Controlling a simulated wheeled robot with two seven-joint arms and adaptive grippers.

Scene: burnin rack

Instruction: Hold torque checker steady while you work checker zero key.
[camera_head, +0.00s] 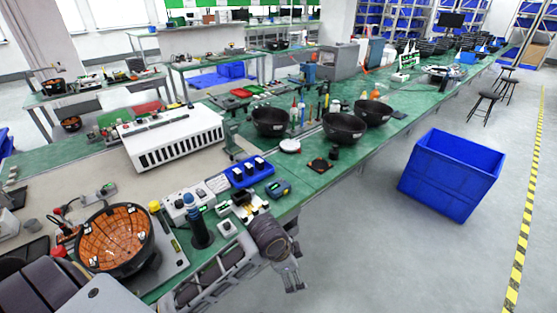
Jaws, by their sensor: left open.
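My left gripper (291,281) hangs past the front edge of the green bench, over the floor, with its fingers apart and nothing between them. Its arm comes in from the bottom left along the bench edge. I cannot tell for sure which bench device is the torque checker. A small dark blue device with a lit display (278,188) lies near the bench edge, above the gripper in the picture and apart from it. A pale box with a green display (187,209) stands farther left. The zero key is too small to make out. My right gripper is out of view.
An orange-lined bowl (115,238) stands at left. Black bowls (344,128) stand farther along. A blue crate (451,174) sits on open floor.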

